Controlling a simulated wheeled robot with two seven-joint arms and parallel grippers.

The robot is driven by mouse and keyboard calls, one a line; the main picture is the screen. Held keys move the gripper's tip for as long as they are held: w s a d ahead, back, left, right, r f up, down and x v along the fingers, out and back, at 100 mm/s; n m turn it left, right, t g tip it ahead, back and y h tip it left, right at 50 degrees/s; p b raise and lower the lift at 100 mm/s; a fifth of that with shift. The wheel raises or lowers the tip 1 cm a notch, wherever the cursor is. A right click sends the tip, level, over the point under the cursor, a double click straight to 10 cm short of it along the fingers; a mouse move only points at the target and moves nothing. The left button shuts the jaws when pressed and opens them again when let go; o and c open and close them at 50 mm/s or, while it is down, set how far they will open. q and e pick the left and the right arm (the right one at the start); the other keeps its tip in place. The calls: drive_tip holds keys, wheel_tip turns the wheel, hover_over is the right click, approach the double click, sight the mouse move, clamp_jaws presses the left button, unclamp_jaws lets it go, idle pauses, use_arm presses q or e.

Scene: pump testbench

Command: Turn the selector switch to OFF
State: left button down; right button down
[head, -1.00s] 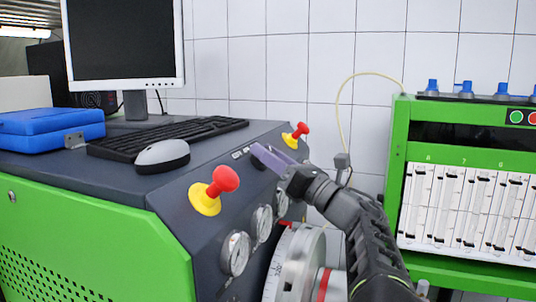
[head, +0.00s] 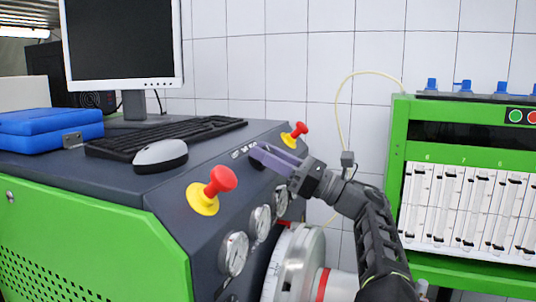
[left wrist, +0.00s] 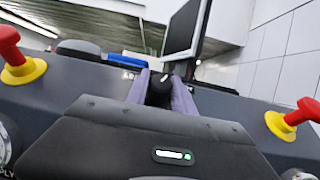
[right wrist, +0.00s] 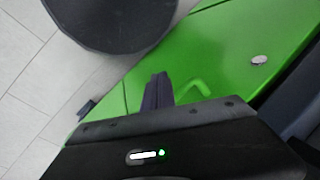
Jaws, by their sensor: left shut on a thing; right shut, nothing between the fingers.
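The selector switch is a black knob with a white mark. In the left wrist view the knob (left wrist: 159,92) sits between the two purple-grey fingers of my left gripper (left wrist: 160,96), which is shut on it. In the head view my left gripper (head: 273,160) reaches the sloped dark panel from the right, and the fingers mostly hide the switch (head: 257,163). I cannot read the switch's position. My right gripper (right wrist: 157,91) is shut and empty in the right wrist view, in front of a green panel and away from the switch.
Red-and-yellow mushroom buttons stand on the panel, one nearer (head: 213,190) and one farther (head: 295,134). Pressure gauges (head: 234,254) and a large metal wheel (head: 296,265) lie below. A keyboard (head: 165,137) and mouse (head: 161,156) are on top. A green flowmeter rack (head: 398,150) stands at right.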

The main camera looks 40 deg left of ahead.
use_arm(q)
drive_tip(key=shift+n+g, duration=0.5)
drive_tip(key=shift+g, duration=0.1)
drive_tip(key=c, duration=1.1)
unclamp_jaws()
drive_tip(key=shift+v, duration=3.95)
drive_tip(key=shift+r, duration=0.15)
